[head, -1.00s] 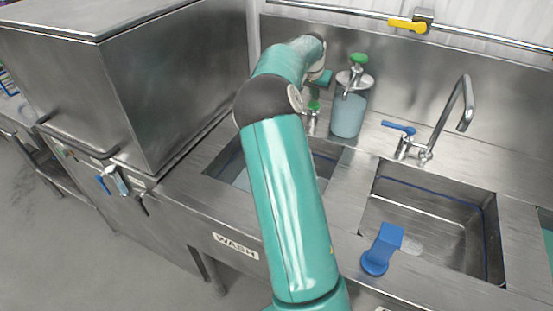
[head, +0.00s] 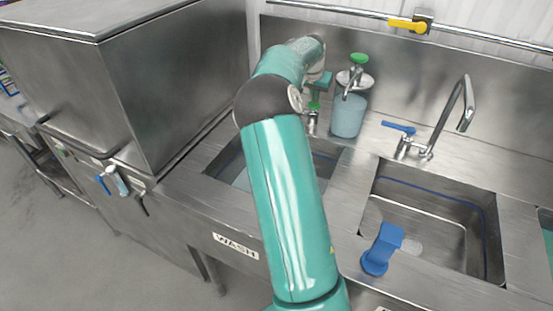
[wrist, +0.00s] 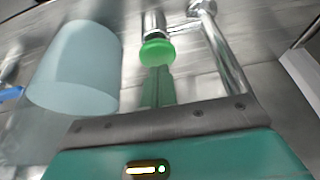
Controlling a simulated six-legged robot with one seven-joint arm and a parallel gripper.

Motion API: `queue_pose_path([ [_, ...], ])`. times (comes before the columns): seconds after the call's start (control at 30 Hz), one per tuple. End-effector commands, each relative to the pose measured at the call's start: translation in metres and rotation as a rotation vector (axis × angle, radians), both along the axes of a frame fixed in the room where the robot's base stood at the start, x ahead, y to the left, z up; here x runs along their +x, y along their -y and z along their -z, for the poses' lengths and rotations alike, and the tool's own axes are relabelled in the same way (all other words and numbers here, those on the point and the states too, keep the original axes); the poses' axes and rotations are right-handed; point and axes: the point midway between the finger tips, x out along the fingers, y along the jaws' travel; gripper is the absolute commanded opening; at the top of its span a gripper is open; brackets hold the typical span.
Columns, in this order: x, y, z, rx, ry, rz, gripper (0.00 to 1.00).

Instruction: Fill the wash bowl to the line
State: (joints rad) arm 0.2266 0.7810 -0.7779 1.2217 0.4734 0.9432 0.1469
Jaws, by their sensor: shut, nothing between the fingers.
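The wash bowl is the left sink basin (head: 228,168), behind the WASH label (head: 236,246). A metal tap with a round green knob (head: 314,106) stands at the bowl's back edge; the knob also shows in the wrist view (wrist: 157,51). My gripper (head: 318,90) is just above and beside this knob. Its green fingers (wrist: 158,80) look shut and empty, with tips close to the knob; I cannot tell whether they touch it.
A clear dispenser of pale blue liquid (head: 348,116) with a green top stands right of the gripper. Farther right are a blue-lever tap (head: 398,127), a second basin (head: 425,190) with a blue line, and a blue lever (head: 380,250). A steel machine (head: 175,85) stands left.

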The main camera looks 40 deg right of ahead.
Motion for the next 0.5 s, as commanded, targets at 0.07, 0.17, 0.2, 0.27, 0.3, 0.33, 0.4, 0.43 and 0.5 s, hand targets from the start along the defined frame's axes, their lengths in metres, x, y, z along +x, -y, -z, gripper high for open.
queue_pose_path([
  [0.07,-0.0001,0.0001,0.0017,0.0,0.0,0.0,0.0],
  [0.17,-0.0001,0.0,0.0036,0.0,0.0,0.0,0.0],
  [0.2,-0.0001,0.0,0.0043,0.0,0.0,0.0,0.0],
  [0.27,0.0,-0.0001,0.0055,0.001,0.0,0.0,0.0],
  [0.3,0.0,-0.0001,0.0062,0.001,0.0,0.0,0.0],
  [0.33,0.0,-0.0001,0.0068,0.001,0.0,0.0,0.0],
  [0.4,-0.0001,-0.0002,0.008,0.001,0.0,0.0,0.0],
  [0.43,-0.0001,-0.0002,0.0087,0.001,0.0,0.0,0.0],
  [0.5,-0.0001,-0.0004,0.0099,0.002,-0.001,0.0,0.0],
])
